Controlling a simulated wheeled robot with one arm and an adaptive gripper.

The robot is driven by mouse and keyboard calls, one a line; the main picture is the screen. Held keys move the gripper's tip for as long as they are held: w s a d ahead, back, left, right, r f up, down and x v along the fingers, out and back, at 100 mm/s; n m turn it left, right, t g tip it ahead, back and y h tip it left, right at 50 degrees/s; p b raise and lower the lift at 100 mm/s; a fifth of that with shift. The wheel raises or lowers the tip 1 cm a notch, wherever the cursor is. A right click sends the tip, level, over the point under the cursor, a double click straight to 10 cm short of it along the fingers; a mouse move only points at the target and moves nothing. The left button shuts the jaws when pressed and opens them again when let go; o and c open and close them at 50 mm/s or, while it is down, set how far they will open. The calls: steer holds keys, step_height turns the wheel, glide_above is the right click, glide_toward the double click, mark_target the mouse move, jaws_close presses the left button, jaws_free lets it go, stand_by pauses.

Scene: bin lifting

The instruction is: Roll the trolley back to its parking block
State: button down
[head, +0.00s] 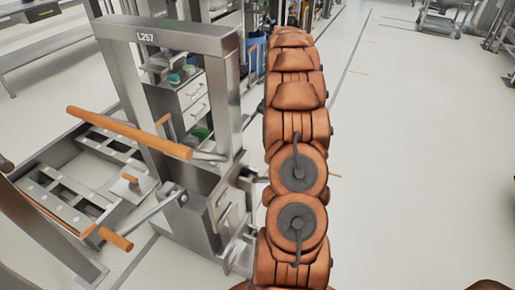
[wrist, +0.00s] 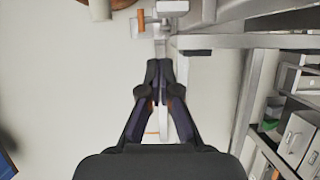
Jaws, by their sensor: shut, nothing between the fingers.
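A steel upright frame marked L257 (head: 170,35) stands left of my arm in the head view, with a long orange handle bar (head: 130,133) and a shorter orange grip (head: 115,238) near it. I cannot tell for sure whether this frame is part of the trolley. No parking block can be made out with certainty. My gripper (wrist: 160,65) is shut and empty in the wrist view, above a pale metal bar (wrist: 181,122); whether it touches the bar is unclear. In the head view my arm hides what lies behind it, and the gripper cannot be made out.
Drawers (head: 193,93) stand behind the frame and show at the right of the wrist view (wrist: 297,135). A low metal rack (head: 60,190) lies at left. A wheeled cart (head: 450,15) stands far back right. The floor (head: 420,150) right of my arm is clear.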

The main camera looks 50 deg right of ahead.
steer(key=s+a+f+p, duration=0.1)
steer(key=s+a+f, duration=0.1)
steer(key=a+f, duration=0.5)
steer(key=shift+p+x, duration=0.3)
steer(key=shift+x, duration=0.6)
steer(key=shift+d, duration=0.1)
